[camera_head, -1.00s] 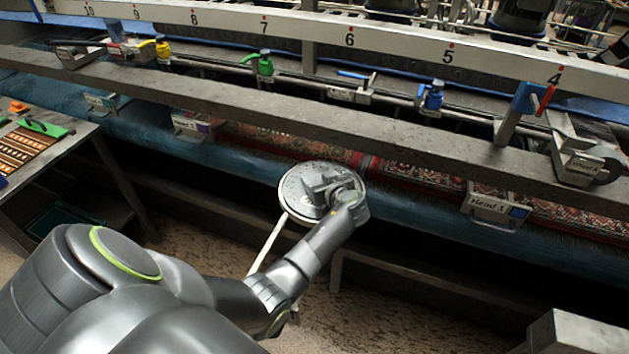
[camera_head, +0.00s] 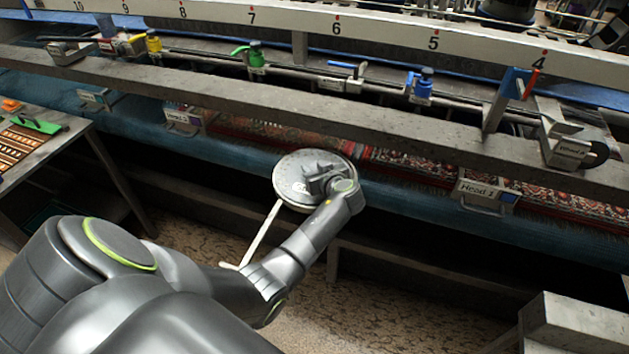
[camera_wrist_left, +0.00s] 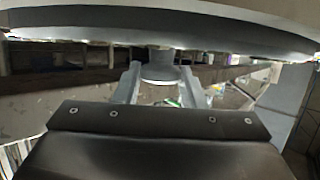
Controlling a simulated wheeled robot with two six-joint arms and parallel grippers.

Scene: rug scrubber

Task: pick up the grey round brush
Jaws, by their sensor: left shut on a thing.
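The grey round brush (camera_head: 289,189) is a flat, light grey disc in the middle of the head view, in front of the blue roller of the machine. My left gripper (camera_head: 322,179) reaches over it from the lower left and is shut on its middle. In the left wrist view the brush's wide disc (camera_wrist_left: 160,22) spans the top. The fingers (camera_wrist_left: 158,88) close around its round grey stem below the disc. My right gripper is not in view.
The rug machine's long grey beam (camera_head: 300,112) runs close behind the brush, with a "Head 3" bracket (camera_head: 487,193) to the right. A table (camera_head: 62,150) stands at left. A pale thin bar (camera_head: 262,232) slants down below the disc. A grey block (camera_head: 580,322) is at lower right.

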